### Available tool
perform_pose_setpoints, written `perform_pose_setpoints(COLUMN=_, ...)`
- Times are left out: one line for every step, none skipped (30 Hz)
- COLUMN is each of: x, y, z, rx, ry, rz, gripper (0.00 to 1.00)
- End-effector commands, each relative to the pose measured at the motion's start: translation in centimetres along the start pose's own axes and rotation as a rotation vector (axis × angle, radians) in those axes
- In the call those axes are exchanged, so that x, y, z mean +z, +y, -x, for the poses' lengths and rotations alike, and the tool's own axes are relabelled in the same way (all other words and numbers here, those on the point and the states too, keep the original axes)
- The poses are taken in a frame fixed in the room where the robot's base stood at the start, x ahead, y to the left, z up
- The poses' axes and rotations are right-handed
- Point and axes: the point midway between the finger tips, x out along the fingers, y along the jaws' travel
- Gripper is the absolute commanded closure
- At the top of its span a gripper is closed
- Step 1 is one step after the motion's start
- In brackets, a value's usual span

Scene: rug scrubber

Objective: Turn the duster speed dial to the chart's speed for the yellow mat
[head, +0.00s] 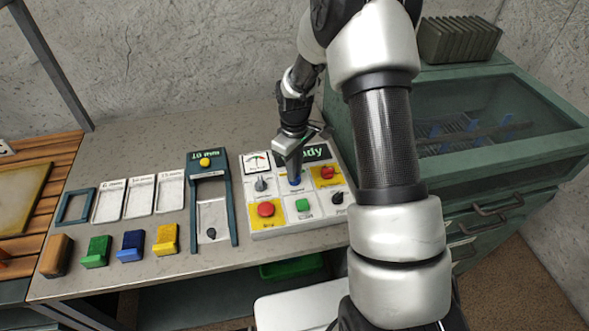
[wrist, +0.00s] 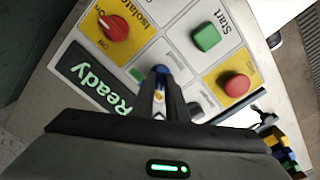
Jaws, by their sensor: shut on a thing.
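A sloped white and yellow control panel (head: 283,226) stands on the bench under my gripper. My gripper (head: 294,172) points down at its middle and is shut on a small blue knob (head: 295,181). The blue knob's tip shows in the wrist view (wrist: 160,71); the fingers hide the rest. A grey dial (head: 260,184) is left of it, under a gauge (head: 257,161). A black knob (head: 338,197) sits at the panel's lower right. Labels for these are too small to read, so I cannot tell which is the duster speed dial. A yellow mat (head: 22,197) lies far left.
The panel has a red isolator knob (wrist: 114,27), green Start button (wrist: 206,37), red button (wrist: 236,85) and lit Ready display (wrist: 92,86). A dark "10 mm" frame (head: 193,164), several cards and coloured blocks stand left. A green glass-topped cabinet (head: 450,80) stands right.

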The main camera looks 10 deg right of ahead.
Motion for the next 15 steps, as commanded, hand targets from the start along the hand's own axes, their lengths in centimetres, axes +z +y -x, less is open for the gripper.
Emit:
perform_pose_setpoints(x=0.00, y=0.01, z=0.01, rx=0.000, ry=0.000, rz=-0.004, gripper=1.00)
perform_pose_setpoints(x=0.00, y=0.01, z=-0.01, rx=0.000, ry=0.000, rz=-0.007, gripper=1.00)
perform_pose_setpoints(x=0.00, y=0.01, z=-0.02, rx=0.000, ry=0.000, rz=-0.014, gripper=1.00)
perform_pose_setpoints(x=0.00, y=0.01, z=-0.04, rx=0.001, ry=0.000, rz=-0.021, gripper=1.00)
perform_pose_setpoints(x=0.00, y=0.01, z=-0.05, rx=0.001, ry=0.000, rz=-0.029, gripper=1.00)
perform_pose_setpoints(x=0.00, y=0.01, z=-0.08, rx=0.000, ry=0.000, rz=-0.042, gripper=1.00)
perform_pose_setpoints(x=-0.01, y=0.00, z=-0.10, rx=0.000, ry=0.000, rz=-0.056, gripper=1.00)
perform_pose_setpoints(x=-0.01, y=-0.01, z=-0.11, rx=0.000, ry=0.000, rz=-0.069, gripper=1.00)
perform_pose_setpoints(x=-0.02, y=-0.02, z=-0.13, rx=0.000, ry=0.000, rz=-0.091, gripper=1.00)
perform_pose_setpoints(x=-0.02, y=-0.02, z=-0.15, rx=0.000, ry=0.000, rz=-0.108, gripper=1.00)
perform_pose_setpoints(x=-0.02, y=-0.01, z=-0.15, rx=0.001, ry=0.000, rz=-0.127, gripper=1.00)
perform_pose_setpoints(x=-0.02, y=0.01, z=-0.15, rx=0.001, ry=0.000, rz=-0.155, gripper=1.00)
perform_pose_setpoints(x=-0.02, y=0.03, z=-0.15, rx=0.001, ry=0.001, rz=-0.179, gripper=1.00)
perform_pose_setpoints(x=-0.03, y=0.04, z=-0.15, rx=0.001, ry=0.001, rz=-0.202, gripper=1.00)
perform_pose_setpoints(x=-0.04, y=0.04, z=-0.15, rx=0.002, ry=0.001, rz=-0.234, gripper=1.00)
